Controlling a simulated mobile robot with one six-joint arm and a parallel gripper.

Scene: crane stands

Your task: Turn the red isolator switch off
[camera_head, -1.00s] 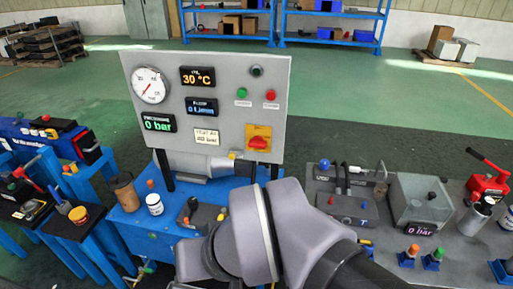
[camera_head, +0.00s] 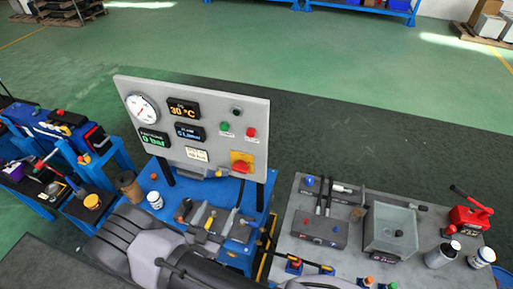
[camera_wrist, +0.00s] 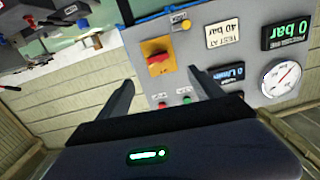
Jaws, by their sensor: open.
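The red isolator switch (camera_head: 241,166) sits on a yellow plate at the lower right of the upright grey panel (camera_head: 215,105). In the wrist view the panel appears upside down, and the red switch (camera_wrist: 158,60) on its yellow plate shows between the fingers. My gripper (camera_wrist: 160,76) is open and empty, its two dark fingers spread and pointing towards the panel, apart from the switch.
The panel also carries a round gauge (camera_head: 142,108), displays, a green button (camera_head: 225,126) and a red button (camera_head: 250,132). It stands on a blue bench with a brown cup (camera_head: 129,185) and a white jar (camera_head: 154,200). A grey table (camera_head: 290,235) with equipment stands right.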

